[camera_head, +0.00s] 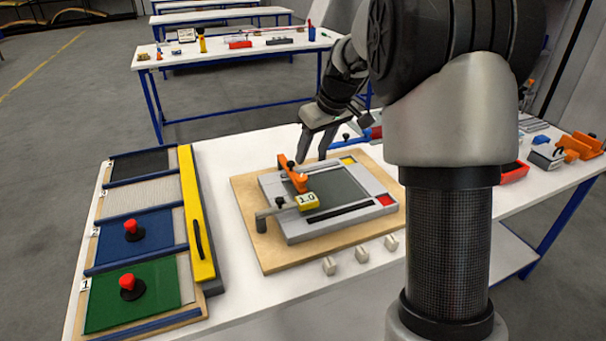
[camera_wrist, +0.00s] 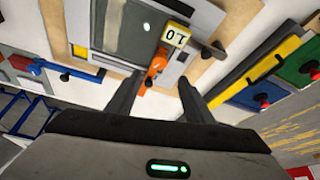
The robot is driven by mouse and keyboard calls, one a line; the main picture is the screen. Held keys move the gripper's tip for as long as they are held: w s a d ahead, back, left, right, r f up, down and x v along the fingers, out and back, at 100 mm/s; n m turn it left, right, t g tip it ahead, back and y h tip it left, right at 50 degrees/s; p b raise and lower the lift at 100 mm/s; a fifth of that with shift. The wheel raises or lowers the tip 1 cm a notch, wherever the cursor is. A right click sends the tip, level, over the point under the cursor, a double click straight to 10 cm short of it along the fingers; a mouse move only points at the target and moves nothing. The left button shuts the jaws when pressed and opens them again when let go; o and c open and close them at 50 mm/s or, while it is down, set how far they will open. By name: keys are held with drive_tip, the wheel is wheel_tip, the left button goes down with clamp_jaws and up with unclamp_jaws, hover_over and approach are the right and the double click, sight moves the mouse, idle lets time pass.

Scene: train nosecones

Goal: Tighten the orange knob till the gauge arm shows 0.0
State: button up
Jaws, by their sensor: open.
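The gauge device (camera_head: 345,195) is a grey plate with a dark panel on a wooden board (camera_head: 262,250). Its yellow label (camera_head: 308,200) reads 1.0 and sits on a grey arm at the plate's near left; the label also shows in the wrist view (camera_wrist: 175,36). The orange knob part (camera_head: 293,176) stands at the plate's left edge, and in the wrist view (camera_wrist: 156,66) it lies just beyond the space between my fingertips. My gripper (camera_head: 313,157) is open and empty, pointing down close to the orange part. I cannot tell whether it touches.
A panel with coloured slots, red knobs (camera_head: 132,229) and a yellow bar (camera_head: 196,225) lies to the left. Several pale knobs (camera_head: 362,254) line the table's front. An orange object (camera_head: 580,147) and red tray (camera_head: 513,172) are on the right. Bare white table lies left of the board.

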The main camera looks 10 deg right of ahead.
sight(302, 177)
drive_tip(key=x, duration=1)
drive_tip(key=shift+f, duration=0.25)
drive_tip(key=c, duration=1)
